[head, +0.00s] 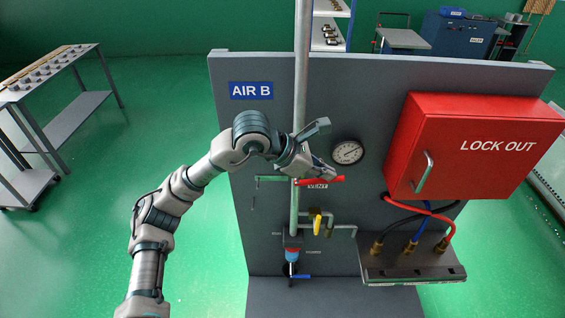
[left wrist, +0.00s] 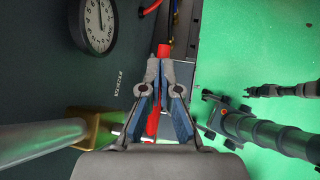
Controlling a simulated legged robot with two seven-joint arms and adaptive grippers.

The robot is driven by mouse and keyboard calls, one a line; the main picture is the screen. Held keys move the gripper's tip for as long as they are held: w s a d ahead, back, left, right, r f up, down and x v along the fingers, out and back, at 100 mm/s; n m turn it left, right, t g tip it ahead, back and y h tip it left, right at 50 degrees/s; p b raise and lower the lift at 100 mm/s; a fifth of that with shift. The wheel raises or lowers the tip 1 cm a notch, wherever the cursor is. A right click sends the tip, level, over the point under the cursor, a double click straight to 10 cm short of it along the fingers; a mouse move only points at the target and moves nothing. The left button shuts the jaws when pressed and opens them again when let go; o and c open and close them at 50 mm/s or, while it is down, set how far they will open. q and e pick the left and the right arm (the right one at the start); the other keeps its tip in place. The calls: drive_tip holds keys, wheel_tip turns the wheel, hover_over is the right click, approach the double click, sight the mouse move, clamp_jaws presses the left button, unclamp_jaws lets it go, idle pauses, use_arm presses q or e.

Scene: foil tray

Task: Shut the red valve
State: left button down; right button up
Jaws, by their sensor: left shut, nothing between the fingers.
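The red valve lever (head: 322,181) sticks out to the right from the vertical pipe (head: 295,200) on the AIR B panel, roughly crosswise to that pipe. My left gripper (head: 328,170) is just above the lever, near the VENT label. In the left wrist view the left gripper (left wrist: 165,68) has its fingers together, with nothing held. The red lever (left wrist: 152,122) shows behind and between the fingers and past their tips; I cannot tell if they touch it.
A green handle (head: 270,178) points left from the pipe. A pressure gauge (head: 347,152) is to the right. A yellow handle (head: 317,222) and a blue handle (head: 300,276) are below. The red LOCK OUT box (head: 465,145) juts out at right.

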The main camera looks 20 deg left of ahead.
use_arm(q)
drive_tip(key=shift+w+d+f+y, duration=0.1)
drive_tip(key=shift+d+f+y, duration=0.3)
drive_tip(key=shift+y, duration=0.1)
drive_tip(key=shift+d+f, duration=0.15)
drive_tip(key=shift+f, duration=0.3)
